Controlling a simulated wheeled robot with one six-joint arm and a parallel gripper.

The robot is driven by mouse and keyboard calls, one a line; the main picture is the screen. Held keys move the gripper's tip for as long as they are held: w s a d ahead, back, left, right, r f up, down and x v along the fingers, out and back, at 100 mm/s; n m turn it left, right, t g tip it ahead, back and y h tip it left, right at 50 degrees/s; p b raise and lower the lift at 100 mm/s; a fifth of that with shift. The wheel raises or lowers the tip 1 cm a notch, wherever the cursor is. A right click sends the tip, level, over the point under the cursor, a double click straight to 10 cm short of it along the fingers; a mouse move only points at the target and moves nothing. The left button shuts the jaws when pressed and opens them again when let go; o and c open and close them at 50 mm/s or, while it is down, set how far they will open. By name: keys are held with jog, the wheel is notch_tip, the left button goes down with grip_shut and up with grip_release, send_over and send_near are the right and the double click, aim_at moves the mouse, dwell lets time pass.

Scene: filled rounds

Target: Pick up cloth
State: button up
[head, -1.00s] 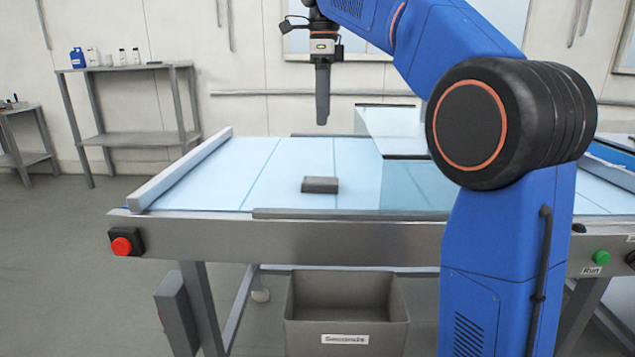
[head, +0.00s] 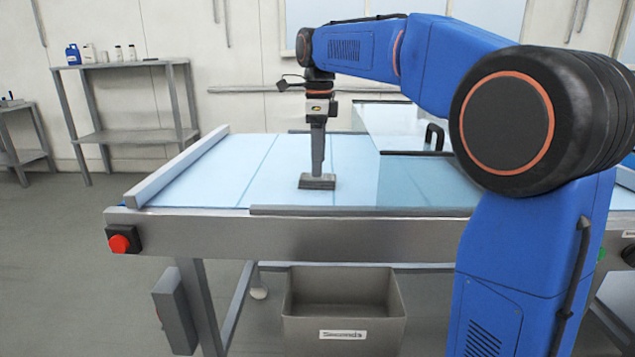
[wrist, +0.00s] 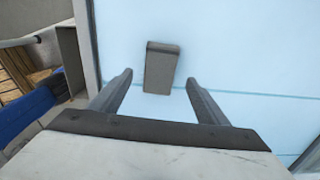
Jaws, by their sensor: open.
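The cloth (head: 317,183) is a small grey folded block lying on the light blue conveyor belt. It also shows in the wrist view (wrist: 161,66), with its near part between the lines of the two fingers and its far end past the tips. My gripper (head: 317,172) points straight down over the cloth, with its fingertips at or just above it. In the wrist view my gripper (wrist: 159,80) is open, one finger on each side of the cloth with gaps between. I cannot tell how far down the fingers reach beside it.
The belt (head: 230,175) has a metal end bar (head: 180,165) at left and a low front rail (head: 360,211). A clear-sided cover (head: 400,125) stands right of my gripper. A grey bin labelled Seconds (head: 343,312) sits below. The belt left of the cloth is clear.

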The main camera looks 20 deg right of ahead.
jog(key=shift+a+f, duration=0.15)
jog(key=shift+f, duration=1.6)
jog(key=c, duration=1.1)
jog(key=shift+c, duration=0.2)
notch_tip(320, 180, up, 10)
